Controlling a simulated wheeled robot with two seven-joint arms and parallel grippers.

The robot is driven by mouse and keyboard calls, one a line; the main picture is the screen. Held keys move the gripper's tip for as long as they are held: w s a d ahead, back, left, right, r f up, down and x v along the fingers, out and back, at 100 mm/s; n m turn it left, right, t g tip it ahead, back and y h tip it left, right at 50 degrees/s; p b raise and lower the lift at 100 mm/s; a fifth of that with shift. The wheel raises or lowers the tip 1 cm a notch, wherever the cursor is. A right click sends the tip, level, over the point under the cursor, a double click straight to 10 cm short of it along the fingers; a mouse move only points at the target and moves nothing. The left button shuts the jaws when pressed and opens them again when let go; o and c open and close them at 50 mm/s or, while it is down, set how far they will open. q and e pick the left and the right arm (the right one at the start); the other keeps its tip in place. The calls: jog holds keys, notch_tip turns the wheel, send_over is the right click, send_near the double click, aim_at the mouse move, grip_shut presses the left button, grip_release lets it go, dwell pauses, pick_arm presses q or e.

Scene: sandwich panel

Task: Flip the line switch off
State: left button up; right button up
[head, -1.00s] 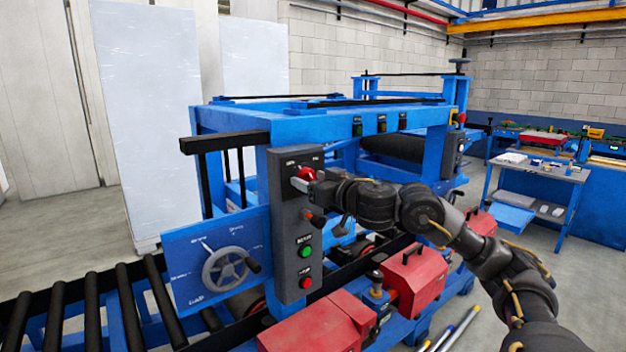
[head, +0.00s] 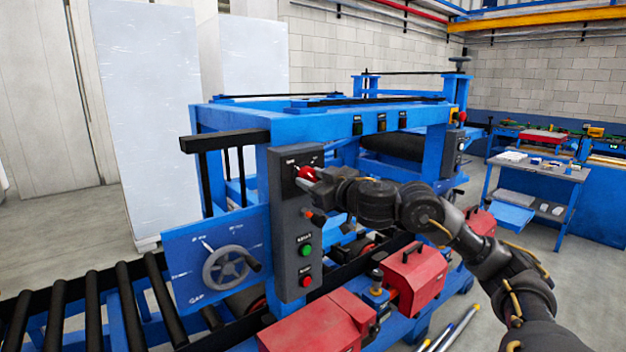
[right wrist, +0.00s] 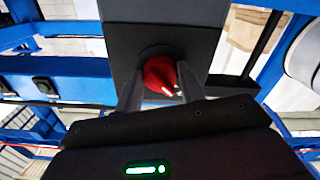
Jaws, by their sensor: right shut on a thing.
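The line switch is a red rotary knob (head: 307,173) near the top of a dark grey control box (head: 291,240) on the blue machine. In the right wrist view the red knob (right wrist: 162,76) sits between the two fingers, with a pale mark on its lower right. My right gripper (head: 303,180) reaches in from the right and is shut on the knob. It also shows in the right wrist view (right wrist: 160,88). The labels above the knob are too small to read. My left gripper is not in view.
Below the knob on the same box are a red-orange knob (head: 316,217), a green button (head: 305,250) and a red button (head: 306,282). A handwheel (head: 226,268) is to the left. Red housings (head: 415,276) stand below my right arm.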

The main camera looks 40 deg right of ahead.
jog(key=o, duration=1)
jog(key=shift+c, duration=0.2)
jog(key=shift+s, duration=0.15)
jog(key=shift+s+f, duration=0.1)
jog(key=shift+s, duration=0.25)
jog(key=s+b, duration=0.6)
jog(key=s, duration=0.4)
